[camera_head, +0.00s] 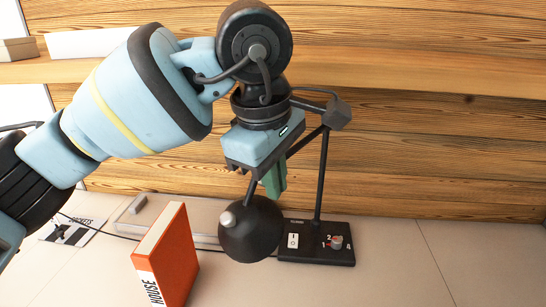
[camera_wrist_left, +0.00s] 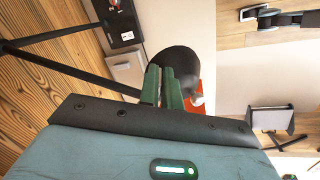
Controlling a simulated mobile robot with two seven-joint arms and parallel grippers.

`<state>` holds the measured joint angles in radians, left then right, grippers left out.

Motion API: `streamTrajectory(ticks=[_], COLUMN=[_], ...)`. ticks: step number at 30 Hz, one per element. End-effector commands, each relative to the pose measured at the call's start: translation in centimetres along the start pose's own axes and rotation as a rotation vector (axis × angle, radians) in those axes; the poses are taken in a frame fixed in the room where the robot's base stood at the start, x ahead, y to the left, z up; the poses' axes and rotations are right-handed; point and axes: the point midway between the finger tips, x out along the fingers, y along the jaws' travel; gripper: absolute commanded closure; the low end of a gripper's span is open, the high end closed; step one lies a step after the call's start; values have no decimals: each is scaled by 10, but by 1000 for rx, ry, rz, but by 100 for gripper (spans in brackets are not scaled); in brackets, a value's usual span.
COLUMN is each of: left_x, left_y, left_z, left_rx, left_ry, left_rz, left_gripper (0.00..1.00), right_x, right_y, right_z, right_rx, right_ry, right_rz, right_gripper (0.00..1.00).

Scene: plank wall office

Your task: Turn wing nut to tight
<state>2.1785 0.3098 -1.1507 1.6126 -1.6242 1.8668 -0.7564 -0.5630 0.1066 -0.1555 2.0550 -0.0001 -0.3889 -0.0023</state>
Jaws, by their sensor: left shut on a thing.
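A black desk lamp has a dark round shade (camera_head: 252,232), an upright pole (camera_head: 322,175) and a dark joint (camera_head: 338,114) at the top. My left gripper (camera_head: 272,182) points down just above the shade, by the lamp's slanting arm. Its green fingers (camera_wrist_left: 163,86) are close together in the left wrist view, with a thin gap between them and the shade (camera_wrist_left: 178,64) behind. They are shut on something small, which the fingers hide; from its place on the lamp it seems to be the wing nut. My right gripper is not in view.
The lamp's black base (camera_head: 316,253) has a switch and a numbered knob (camera_head: 336,243). An orange book (camera_head: 172,262) stands left of the shade. A light grey tray-like thing (camera_head: 142,212) lies behind it. The table at right is clear; a plank wall (camera_head: 440,150) is behind.

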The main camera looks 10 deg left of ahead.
Motion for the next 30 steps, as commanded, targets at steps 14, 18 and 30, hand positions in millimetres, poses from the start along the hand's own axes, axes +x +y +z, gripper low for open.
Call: streamTrajectory(ticks=[14,18,30], left_x=[-4,-3,1], left_y=[6,6,6], left_z=[0,0,0], left_rx=[-1,-1,1], left_ry=[3,2,0], left_rz=[-268,-311,-342], left_gripper=[100,100,100], right_x=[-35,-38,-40], right_y=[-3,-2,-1], right_z=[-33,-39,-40], right_rx=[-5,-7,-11], right_ry=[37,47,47], right_rz=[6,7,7], right_gripper=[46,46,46])
